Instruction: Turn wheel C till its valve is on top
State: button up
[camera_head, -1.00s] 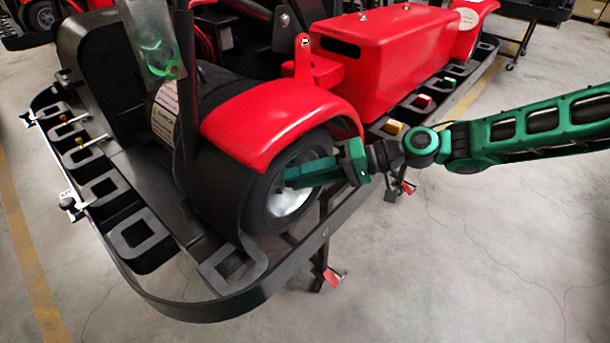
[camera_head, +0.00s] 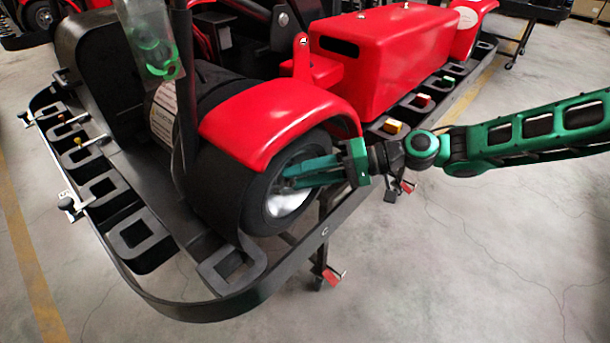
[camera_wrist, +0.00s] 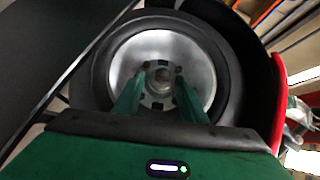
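A black tyre with a silver rim, the wheel (camera_head: 262,206), sits under a red fender on the kart's near corner. In the wrist view the fingers (camera_wrist: 158,95) stand apart at either side of the hub. I cannot tell whether they touch it. No valve can be made out.
The red fender (camera_head: 270,118) arches closely over the wheel. A black bumper rail (camera_head: 262,290) runs in front of and below it. The floor at right is clear.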

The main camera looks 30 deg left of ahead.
jog(key=v, duration=1.1)
jog(key=shift+f, duration=0.1)
dwell(0.4)
